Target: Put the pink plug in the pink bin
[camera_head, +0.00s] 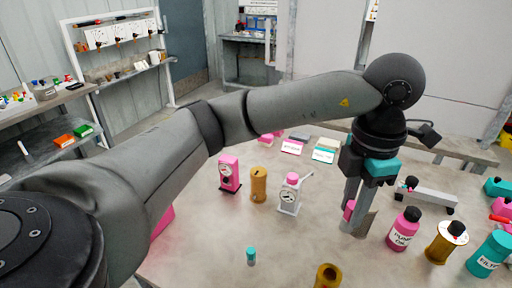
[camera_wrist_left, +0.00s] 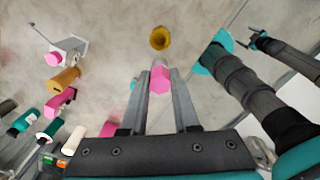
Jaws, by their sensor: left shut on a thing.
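My left gripper (camera_head: 352,218) points down over the right part of the table, shut on the pink plug (camera_head: 349,210). In the left wrist view the pink plug (camera_wrist_left: 160,79) sits between the two fingers of the gripper (camera_wrist_left: 162,85), its broad round end towards the camera. A pink surface that looks like the pink bin (camera_head: 162,218) is at the table's left edge, mostly hidden behind my left arm. What may be my right gripper (camera_wrist_left: 260,40) is small at the upper right of the wrist view; its jaws are unclear.
On the table stand a pink pump (camera_head: 229,174), a brass cylinder (camera_head: 259,184), a white pump (camera_head: 290,194), a small teal plug (camera_head: 251,257) and a brass cup (camera_head: 326,277). A pink bottle (camera_head: 404,230) and a teal filter (camera_head: 489,254) stand right of the gripper.

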